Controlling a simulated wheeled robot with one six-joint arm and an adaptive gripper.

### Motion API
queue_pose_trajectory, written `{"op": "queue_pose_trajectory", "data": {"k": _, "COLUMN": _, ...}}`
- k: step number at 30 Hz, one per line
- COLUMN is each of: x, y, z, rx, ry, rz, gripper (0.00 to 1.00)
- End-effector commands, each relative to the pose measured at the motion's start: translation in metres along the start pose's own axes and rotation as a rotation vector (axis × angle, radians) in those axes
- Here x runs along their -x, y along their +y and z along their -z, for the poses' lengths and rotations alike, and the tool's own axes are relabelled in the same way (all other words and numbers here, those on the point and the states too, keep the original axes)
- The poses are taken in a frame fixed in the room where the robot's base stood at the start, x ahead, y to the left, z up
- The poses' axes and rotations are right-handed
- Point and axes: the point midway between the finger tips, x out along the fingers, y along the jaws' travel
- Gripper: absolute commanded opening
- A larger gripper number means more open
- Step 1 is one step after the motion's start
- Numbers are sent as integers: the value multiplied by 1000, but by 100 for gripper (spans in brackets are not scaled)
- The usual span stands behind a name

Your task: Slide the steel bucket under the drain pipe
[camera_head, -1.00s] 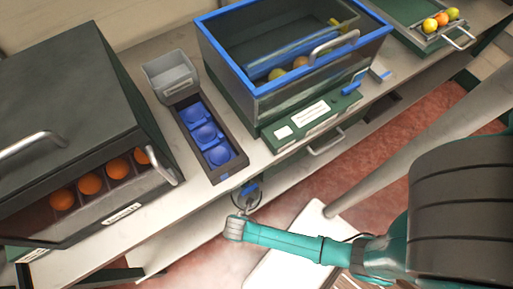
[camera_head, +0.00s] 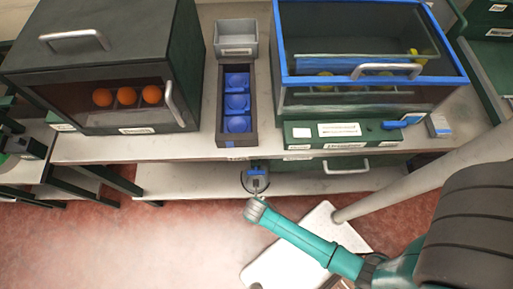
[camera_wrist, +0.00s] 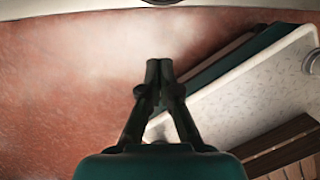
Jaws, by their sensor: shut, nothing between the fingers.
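My gripper (camera_head: 256,186) is low in front of the workbench, with its fingers pointing toward the bench. In the wrist view my gripper (camera_wrist: 160,68) has its two dark fingertips together and nothing between them. A small round grey-rimmed thing, probably the steel bucket (camera_head: 245,180), shows just beyond the fingertips at the lower shelf, partly hidden by my gripper.
The lower shelf (camera_head: 190,180) runs under the bench top (camera_head: 180,148). Above stand a dark cabinet with oranges (camera_head: 100,65), a blue-cupped tray (camera_head: 222,125) and a blue-framed glass bin (camera_head: 280,60). A white board (camera_head: 270,268) lies below right; red floor is clear at left.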

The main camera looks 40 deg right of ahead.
Motion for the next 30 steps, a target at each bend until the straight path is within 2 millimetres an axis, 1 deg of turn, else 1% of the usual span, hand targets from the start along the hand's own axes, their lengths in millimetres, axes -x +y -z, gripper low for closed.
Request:
{"op": "queue_pose_trajectory", "data": {"k": 5, "x": -19, "y": 0, "z": 0, "rx": -1, "ry": 1, "rz": 1, "gripper": 0}}
{"op": "queue_pose_trajectory", "data": {"k": 12, "x": -57, "y": 1, "z": 0, "rx": -2, "ry": 1, "rz": 1, "gripper": 0}}
{"op": "queue_pose_trajectory", "data": {"k": 21, "x": -99, "y": 0, "z": 0, "rx": -1, "ry": 2, "rz": 2, "gripper": 0}}
{"op": "queue_pose_trajectory", "data": {"k": 24, "x": -101, "y": 1, "z": -16, "rx": -6, "ry": -1, "rz": -1, "gripper": 0}}
{"op": "queue_pose_trajectory", "data": {"k": 30, "x": -105, "y": 0, "z": -34, "rx": -4, "ry": 0, "rz": 0, "gripper": 0}}
